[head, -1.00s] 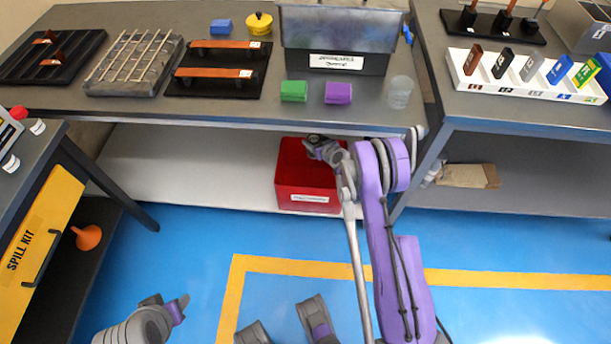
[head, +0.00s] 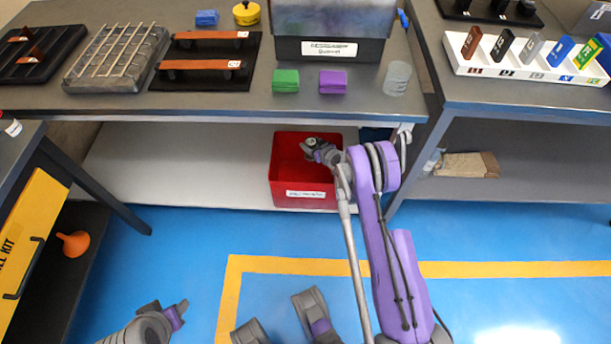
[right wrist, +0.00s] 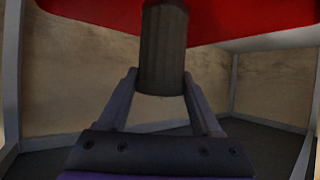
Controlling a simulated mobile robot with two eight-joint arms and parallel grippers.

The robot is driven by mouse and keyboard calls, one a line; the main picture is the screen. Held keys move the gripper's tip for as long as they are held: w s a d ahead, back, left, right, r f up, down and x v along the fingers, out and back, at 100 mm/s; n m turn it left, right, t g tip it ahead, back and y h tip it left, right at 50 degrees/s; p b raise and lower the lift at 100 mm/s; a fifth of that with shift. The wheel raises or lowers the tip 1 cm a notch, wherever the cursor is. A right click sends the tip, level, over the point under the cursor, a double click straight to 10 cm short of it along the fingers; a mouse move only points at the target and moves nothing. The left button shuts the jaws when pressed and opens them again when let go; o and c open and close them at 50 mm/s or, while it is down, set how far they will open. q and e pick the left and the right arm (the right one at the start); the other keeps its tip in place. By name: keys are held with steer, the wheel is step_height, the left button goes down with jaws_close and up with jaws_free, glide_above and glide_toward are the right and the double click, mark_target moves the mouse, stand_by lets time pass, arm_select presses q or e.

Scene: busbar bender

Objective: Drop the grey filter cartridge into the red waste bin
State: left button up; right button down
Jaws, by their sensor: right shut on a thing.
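The red waste bin (head: 284,178) stands on the low shelf under the main bench, with a white label on its front. My right gripper (head: 310,144) is over the bin's opening in the head view. In the right wrist view the right gripper (right wrist: 162,88) is shut on the dark grey, ribbed filter cartridge (right wrist: 163,45). Red bin wall (right wrist: 255,14) shows behind the cartridge there; how deep the cartridge sits cannot be told. My left gripper (head: 180,312) is low over the floor at bottom left, with nothing visible in it; its opening is unclear.
The bench edge (head: 200,112) overhangs the shelf (head: 190,165) behind my right arm. A green block (head: 286,81), a purple block (head: 333,82) and a clear cup (head: 397,78) stand on the bench. A cardboard piece (head: 466,165) lies on the right-hand shelf. The blue floor is clear.

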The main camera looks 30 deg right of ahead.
jaws_free()
steer(key=p+v, duration=0.1)
steer(key=v, duration=1)
steer(key=shift+a, duration=0.1)
